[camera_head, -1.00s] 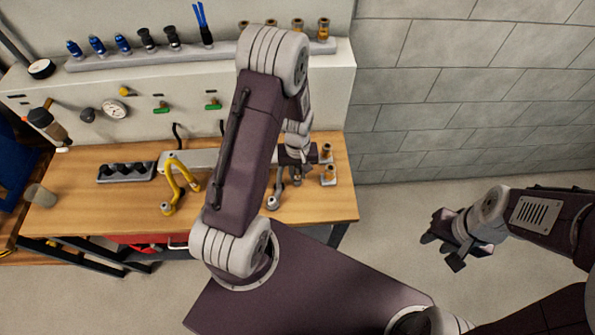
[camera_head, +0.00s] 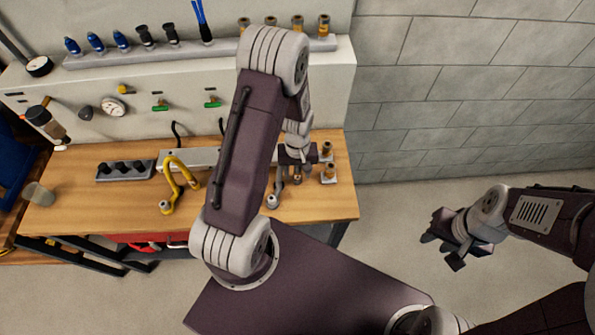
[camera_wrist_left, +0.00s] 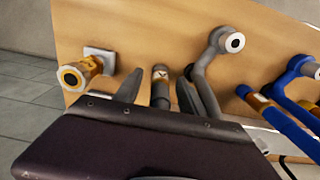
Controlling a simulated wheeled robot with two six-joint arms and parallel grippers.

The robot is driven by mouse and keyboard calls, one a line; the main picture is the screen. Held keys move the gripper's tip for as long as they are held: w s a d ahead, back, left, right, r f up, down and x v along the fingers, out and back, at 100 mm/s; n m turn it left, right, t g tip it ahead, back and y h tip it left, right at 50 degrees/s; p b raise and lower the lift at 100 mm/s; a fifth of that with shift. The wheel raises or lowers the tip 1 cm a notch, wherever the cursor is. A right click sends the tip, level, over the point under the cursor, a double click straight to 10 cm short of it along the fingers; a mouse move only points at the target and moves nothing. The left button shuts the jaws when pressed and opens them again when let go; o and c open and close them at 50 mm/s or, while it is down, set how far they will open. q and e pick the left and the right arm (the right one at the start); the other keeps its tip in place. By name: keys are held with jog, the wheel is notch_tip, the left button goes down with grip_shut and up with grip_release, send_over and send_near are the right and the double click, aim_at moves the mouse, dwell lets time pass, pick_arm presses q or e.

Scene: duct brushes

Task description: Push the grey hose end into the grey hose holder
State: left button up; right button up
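The grey hose end (camera_wrist_left: 160,84), a short upright cylinder with a light band, stands between the fingers of my left gripper (camera_wrist_left: 160,88) in the left wrist view. Gaps show on both sides of it, so the gripper looks open around it. In the head view my left gripper (camera_head: 292,172) is low over the workbench, partly behind my own arm. The grey hose holder, a bent grey arm with a dark-holed round end (camera_wrist_left: 233,42), is just right of the fingers; it also shows in the head view (camera_head: 272,201). My right gripper (camera_head: 446,240) is open and empty, off the bench.
Brass fittings (camera_head: 328,173) stand close to the right of my left gripper. A yellow hose (camera_head: 172,172) is to its left, and blue hoses (camera_wrist_left: 292,82) show in the wrist view. A black-holed rack (camera_head: 125,170) and a cup (camera_head: 39,195) are further left.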

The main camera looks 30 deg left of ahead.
pick_arm(q)
notch_tip(320, 180, up, 9)
jog(key=shift+r, duration=0.1)
dwell(0.5)
dwell(0.3)
